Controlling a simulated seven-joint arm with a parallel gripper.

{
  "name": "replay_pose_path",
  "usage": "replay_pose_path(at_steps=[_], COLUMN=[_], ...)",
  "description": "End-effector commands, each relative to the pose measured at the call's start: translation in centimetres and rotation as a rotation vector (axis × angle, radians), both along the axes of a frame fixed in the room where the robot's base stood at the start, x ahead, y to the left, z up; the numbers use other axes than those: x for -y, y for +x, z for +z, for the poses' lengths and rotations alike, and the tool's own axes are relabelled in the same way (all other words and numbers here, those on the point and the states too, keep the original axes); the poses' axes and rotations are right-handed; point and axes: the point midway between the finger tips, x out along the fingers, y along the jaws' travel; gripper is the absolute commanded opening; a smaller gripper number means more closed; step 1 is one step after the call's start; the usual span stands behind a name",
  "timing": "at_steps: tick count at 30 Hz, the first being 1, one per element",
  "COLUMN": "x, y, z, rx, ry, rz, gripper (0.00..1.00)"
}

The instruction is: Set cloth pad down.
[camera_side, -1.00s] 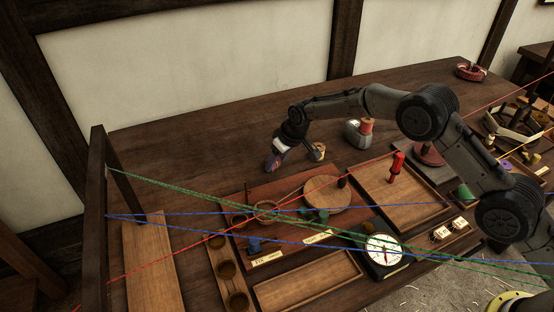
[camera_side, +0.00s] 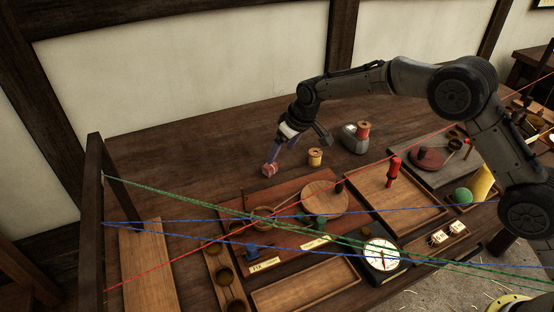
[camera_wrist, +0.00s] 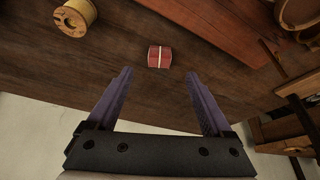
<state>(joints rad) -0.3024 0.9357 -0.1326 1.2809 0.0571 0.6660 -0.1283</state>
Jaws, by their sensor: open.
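The cloth pad (camera_wrist: 159,56) is a small red block with a pale band across it. It lies on the bare dark table, and it also shows in the side view (camera_side: 269,170), left of a yellow spool. My gripper (camera_wrist: 159,74) is open, with its purple fingers spread wide and nothing between them. In the wrist view the pad sits just beyond the fingertips, centred between them and apart from both. In the side view my gripper (camera_side: 273,157) is close above the pad, and one finger partly overlaps it.
The yellow spool (camera_side: 315,157) stands near the pad, and it shows in the wrist view (camera_wrist: 75,17). A grey holder (camera_side: 352,142) with a reddish spool is farther right. A reddish board (camera_side: 285,203) lies in front. Coloured cords cross the foreground. The table behind is clear.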

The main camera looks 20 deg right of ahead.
Motion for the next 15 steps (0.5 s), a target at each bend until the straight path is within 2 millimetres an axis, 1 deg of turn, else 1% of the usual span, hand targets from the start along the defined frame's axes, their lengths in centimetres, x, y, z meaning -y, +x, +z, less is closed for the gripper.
replay_pose_path(at_steps=[1,3,6,10,15], x=[0.2,0.3,0.5,0.6,0.6], y=[-0.3,-0.7,-1.0,-1.3,-1.3], z=[0.9,1.8,2.7,3.2,3.3], rx=[0.001,0.002,0.0,-0.002,-0.002], ry=[0.0,0.0,0.0,-0.001,-0.001], rz=[0.0,0.0,0.0,0.0,0.0], gripper=[0.85,0.85,0.85,0.85,0.85])
